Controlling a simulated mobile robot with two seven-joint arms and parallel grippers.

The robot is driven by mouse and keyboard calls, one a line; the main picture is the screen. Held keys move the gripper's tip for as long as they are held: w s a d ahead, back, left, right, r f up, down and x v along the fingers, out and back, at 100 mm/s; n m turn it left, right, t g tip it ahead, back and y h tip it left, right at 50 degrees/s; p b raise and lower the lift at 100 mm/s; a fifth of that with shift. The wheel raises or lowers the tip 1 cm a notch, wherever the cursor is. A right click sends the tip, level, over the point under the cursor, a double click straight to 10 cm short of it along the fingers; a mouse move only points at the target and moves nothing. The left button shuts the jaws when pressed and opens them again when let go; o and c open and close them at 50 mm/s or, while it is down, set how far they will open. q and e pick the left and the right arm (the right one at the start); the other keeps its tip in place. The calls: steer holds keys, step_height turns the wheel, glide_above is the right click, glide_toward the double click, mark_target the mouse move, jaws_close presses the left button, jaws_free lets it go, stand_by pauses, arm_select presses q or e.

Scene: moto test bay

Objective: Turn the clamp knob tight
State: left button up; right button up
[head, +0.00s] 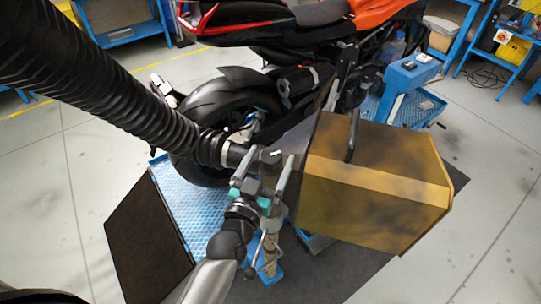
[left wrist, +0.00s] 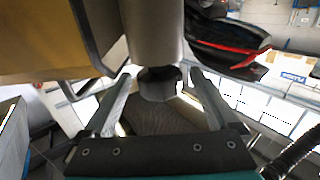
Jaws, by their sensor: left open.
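The clamp knob (head: 270,156) is a small dark grey knob by the metal end of the black hose (head: 110,95). In the left wrist view the knob (left wrist: 158,84) is faceted and sits below a grey metal cylinder (left wrist: 152,35). My left gripper (head: 268,163) is open, with one finger on each side of the knob. In the left wrist view the gripper (left wrist: 162,78) shows gaps between both fingers and the knob, so it looks untouched. My right gripper is in neither view.
A large yellow-brown box-shaped body (head: 375,185) stands close on the right of my gripper. The motorcycle's rear tyre (head: 215,105) is behind, above a blue platform (head: 178,205). A blue stand (head: 405,90) is at the back right. Open floor lies at the lower right.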

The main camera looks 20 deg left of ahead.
arm_select(q)
steer(key=shift+w, duration=0.4)
steer(key=c, duration=1.4)
steer(key=shift+o, duration=0.2)
